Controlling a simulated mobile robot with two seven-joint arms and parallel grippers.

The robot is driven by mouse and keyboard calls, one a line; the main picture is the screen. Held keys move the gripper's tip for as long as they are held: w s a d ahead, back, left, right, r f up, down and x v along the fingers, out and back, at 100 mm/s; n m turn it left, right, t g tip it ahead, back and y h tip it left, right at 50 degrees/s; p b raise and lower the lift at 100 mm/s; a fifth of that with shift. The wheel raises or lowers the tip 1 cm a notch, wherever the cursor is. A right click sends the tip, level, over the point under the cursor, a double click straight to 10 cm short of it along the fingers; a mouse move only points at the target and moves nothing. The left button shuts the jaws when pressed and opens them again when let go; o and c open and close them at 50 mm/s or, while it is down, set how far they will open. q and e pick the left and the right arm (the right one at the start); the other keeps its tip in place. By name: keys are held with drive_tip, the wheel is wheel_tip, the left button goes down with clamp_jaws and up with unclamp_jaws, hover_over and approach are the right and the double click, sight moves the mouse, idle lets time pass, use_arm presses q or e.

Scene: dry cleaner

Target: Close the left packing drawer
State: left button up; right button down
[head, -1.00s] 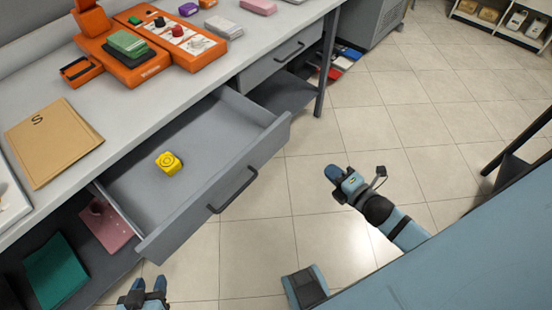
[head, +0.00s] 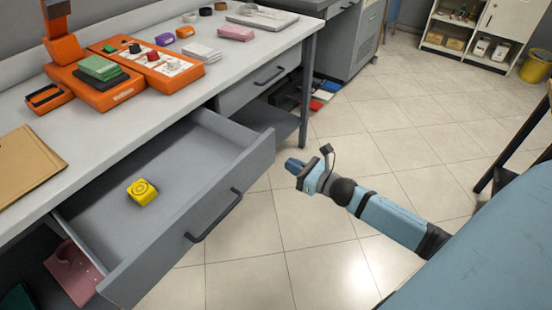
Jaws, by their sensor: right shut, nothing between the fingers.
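The left packing drawer (head: 125,283) is grey and stands pulled well out from under the worktop. It has a dark bar handle (head: 214,215) on its front. A yellow block (head: 142,192) with a round mark lies inside it. My right gripper (head: 291,166) is shut and empty. In the picture it is to the right of the drawer front, apart from it, pointing left toward the drawer. My left gripper is out of the picture.
The second drawer (head: 262,84), farther along the bench, is shut. The worktop (head: 60,120) carries an orange machine (head: 105,90) and small items. Below are a pink item (head: 72,273) and a shelf. Tiled floor (head: 300,240) is clear before the drawer.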

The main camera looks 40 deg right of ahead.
sight(270, 154)
drive_tip(key=x, duration=0.5)
drive_tip(key=shift+w+a, duration=0.15)
drive_tip(key=shift+w, duration=0.2)
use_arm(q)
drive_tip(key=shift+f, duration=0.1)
